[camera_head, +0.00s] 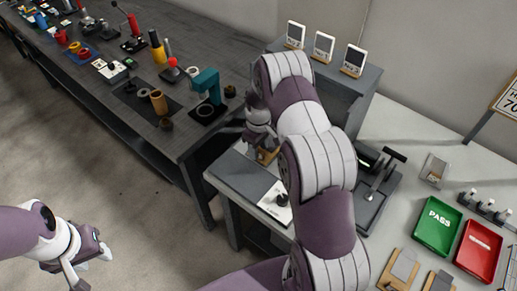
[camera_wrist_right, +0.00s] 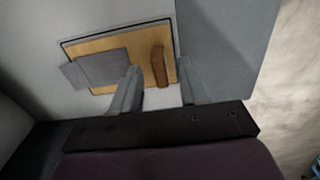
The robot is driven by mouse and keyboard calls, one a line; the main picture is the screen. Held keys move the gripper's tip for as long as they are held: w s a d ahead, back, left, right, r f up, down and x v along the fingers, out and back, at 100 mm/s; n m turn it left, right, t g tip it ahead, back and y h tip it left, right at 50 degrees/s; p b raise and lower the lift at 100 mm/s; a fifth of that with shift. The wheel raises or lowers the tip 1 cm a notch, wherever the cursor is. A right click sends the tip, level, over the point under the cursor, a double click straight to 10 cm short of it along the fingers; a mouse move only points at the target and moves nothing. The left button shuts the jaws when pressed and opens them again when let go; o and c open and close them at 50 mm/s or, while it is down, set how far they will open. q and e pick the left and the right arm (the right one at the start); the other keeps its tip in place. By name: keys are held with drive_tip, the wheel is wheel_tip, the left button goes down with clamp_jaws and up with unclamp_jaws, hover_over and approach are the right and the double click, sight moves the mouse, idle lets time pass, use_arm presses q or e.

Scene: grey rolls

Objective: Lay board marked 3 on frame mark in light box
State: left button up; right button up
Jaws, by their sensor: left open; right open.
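A wooden board (camera_wrist_right: 104,48) with a grey plate lies flat on a pale surface in the right wrist view. A dark outline, the frame mark (camera_wrist_right: 115,27), shows along its far and left edges. My right gripper (camera_wrist_right: 160,72) is open, its fingers on either side of the board's upright wooden grip (camera_wrist_right: 157,66). In the head view the board (camera_head: 266,156) is partly hidden under my right gripper (camera_head: 262,143), at the light box (camera_head: 262,194). No number on it is readable. My left gripper (camera_head: 84,272) is open and empty over the floor at lower left.
A grey panel (camera_wrist_right: 225,45) stands close to the right finger. More boards (camera_head: 403,266) lie at the front right, by the green PASS tray (camera_head: 438,226) and a red tray (camera_head: 478,250). A lever device (camera_head: 376,190) is right of my arm. Three marked stands (camera_head: 324,47) are behind.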

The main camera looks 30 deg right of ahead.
wheel_tip(320, 180, up, 11)
drive_tip(key=b, duration=0.2)
drive_tip(key=s+a+r+m, duration=0.2)
drive_tip(key=s+a, duration=0.4)
drive_tip(key=s, duration=0.4)
drive_tip(key=s+a+r+m+t, duration=0.1)
drive_tip(key=s+a+r+m, duration=0.1)
drive_tip(key=s+a, duration=0.4)
drive_tip(key=s, duration=0.3)
drive_tip(key=shift+s, duration=0.4)
drive_tip(key=shift+a+r, duration=0.1)
